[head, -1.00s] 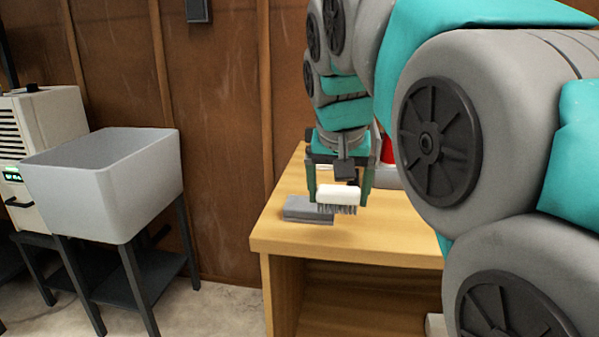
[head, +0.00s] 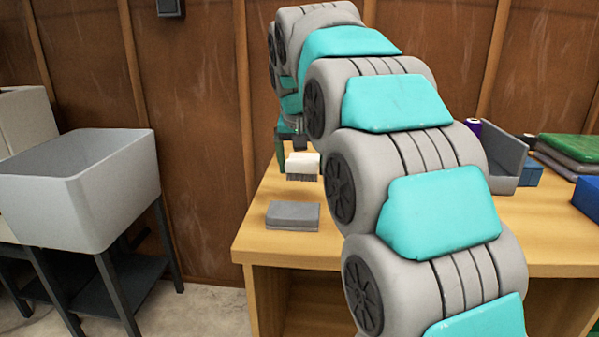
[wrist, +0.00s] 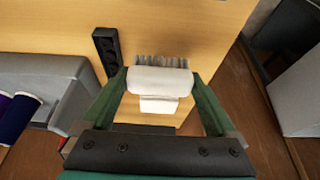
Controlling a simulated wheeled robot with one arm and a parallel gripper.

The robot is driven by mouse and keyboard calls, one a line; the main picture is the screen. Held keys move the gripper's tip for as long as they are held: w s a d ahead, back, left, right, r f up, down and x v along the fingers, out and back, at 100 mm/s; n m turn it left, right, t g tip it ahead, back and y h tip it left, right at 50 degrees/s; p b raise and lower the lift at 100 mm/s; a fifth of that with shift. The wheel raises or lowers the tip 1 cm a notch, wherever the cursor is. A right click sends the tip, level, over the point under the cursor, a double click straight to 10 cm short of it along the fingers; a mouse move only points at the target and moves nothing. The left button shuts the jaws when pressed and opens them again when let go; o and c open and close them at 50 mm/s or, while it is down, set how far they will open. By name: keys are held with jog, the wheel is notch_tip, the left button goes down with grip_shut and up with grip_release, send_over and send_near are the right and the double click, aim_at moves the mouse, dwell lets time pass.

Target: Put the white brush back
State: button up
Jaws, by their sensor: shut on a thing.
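The white brush (head: 302,163) with grey bristles pointing down is held above the wooden table (head: 262,246) in the head view. It also shows in the wrist view (wrist: 160,82), between the two green fingers. My gripper (wrist: 158,76) is shut on it. In the head view, my gripper (head: 298,152) is partly hidden by my arm. A flat grey block (head: 293,215) lies near the table's front left, in front of and below the brush, apart from it.
A dark narrow piece with recesses (wrist: 106,48) lies beside the brush in the wrist view. A grey bin (head: 507,160), a purple-topped spool (head: 473,126) and a stack of green and grey folded items (head: 570,150) stand at the right. A grey sink (head: 75,190) stands left of the table.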

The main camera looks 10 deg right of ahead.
aim_at(300, 190)
jog(key=shift+w+f, duration=0.1)
jog(key=shift+w, duration=1.1)
jog(key=shift+w+f, duration=0.1)
jog(key=shift+f, duration=0.05)
jog(key=shift+f+p, duration=0.35)
jog(key=shift+f, duration=1.25)
jog(key=shift+f, duration=0.15)
jog(key=o, duration=0.9)
jog(key=shift+o, duration=0.2)
jog(key=v, duration=1.2)
jog(key=shift+b, duration=0.45)
